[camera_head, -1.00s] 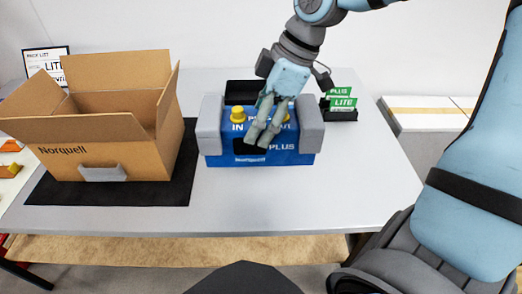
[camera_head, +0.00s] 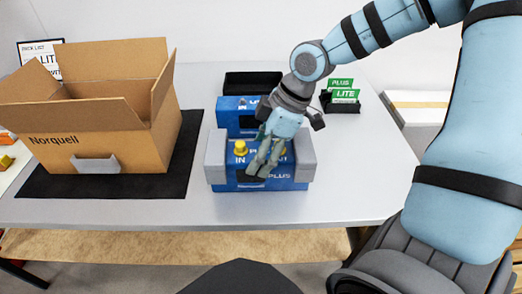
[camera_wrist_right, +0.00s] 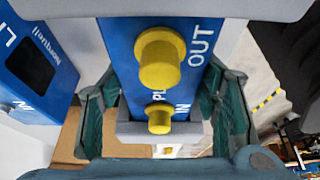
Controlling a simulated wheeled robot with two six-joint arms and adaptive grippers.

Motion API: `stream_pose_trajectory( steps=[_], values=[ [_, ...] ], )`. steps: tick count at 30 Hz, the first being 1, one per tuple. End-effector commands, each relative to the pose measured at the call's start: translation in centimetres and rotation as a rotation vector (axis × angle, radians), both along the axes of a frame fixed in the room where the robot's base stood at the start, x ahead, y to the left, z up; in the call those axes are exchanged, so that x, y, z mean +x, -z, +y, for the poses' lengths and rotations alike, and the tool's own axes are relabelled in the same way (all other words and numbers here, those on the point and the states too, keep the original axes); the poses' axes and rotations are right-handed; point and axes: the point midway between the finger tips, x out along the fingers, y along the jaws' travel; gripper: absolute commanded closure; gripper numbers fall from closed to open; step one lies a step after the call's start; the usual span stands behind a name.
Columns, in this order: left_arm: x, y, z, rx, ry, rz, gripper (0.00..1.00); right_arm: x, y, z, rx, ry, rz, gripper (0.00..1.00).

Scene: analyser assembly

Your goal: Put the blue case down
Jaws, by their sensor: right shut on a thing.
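The blue case (camera_head: 225,181) has grey end blocks, two yellow knobs and the words IN and PLUS. It is upright, close to the front edge of the grey table (camera_head: 360,200). My right gripper (camera_head: 262,168) is shut on its middle from above and hides part of its front. In the right wrist view, the case (camera_wrist_right: 180,25) sits between the two green-padded fingers of the gripper (camera_wrist_right: 160,112), with OUT and IN beside its knobs. I cannot tell whether its underside touches the table. My left gripper is out of view.
A second blue case (camera_head: 230,112) stands just behind. It also shows in the wrist view (camera_wrist_right: 45,60). A black tray (camera_head: 252,82) lies farther back. An open Norquell carton (camera_head: 110,145) stands on a black mat (camera_head: 180,180) at left. Green PLUS and LITE cards (camera_head: 346,94) stand right.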

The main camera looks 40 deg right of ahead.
Motion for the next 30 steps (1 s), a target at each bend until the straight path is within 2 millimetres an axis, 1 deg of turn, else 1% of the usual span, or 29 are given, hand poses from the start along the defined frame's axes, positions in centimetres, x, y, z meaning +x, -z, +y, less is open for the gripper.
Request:
stream_pose_trajectory(
  steps=[2, 3, 6, 15, 18, 19, 23, 27, 30],
  values=[
    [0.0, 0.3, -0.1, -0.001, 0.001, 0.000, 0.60, 0.1, 0.2, 0.0, 0.000, 0.001, -0.003, 1.00],
    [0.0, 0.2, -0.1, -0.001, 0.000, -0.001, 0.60, 0.0, 0.1, 0.0, -0.001, 0.000, -0.001, 0.37],
    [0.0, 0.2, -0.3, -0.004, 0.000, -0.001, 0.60, 0.0, 0.1, 0.0, 0.000, 0.000, 0.000, 0.24],
    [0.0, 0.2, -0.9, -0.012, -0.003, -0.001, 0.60, 0.0, 0.0, 0.0, 0.000, 0.000, 0.000, 0.24],
    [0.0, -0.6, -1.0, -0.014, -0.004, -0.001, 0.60, 0.0, -0.5, 0.0, 0.000, 0.000, 0.001, 0.24],
    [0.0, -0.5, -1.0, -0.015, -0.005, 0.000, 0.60, 0.0, -0.9, -0.1, 0.001, 0.001, -0.003, 0.24],
    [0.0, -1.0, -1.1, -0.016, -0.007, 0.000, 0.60, -0.6, -3.5, -0.9, 0.003, 0.002, -0.007, 0.24],
    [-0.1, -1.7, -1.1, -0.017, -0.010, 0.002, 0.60, -1.5, -7.2, -2.2, 0.002, 0.001, -0.009, 0.24],
    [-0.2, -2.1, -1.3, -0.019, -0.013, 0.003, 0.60, -2.1, -9.4, -2.9, 0.002, 0.002, -0.006, 0.24]
  ],
)
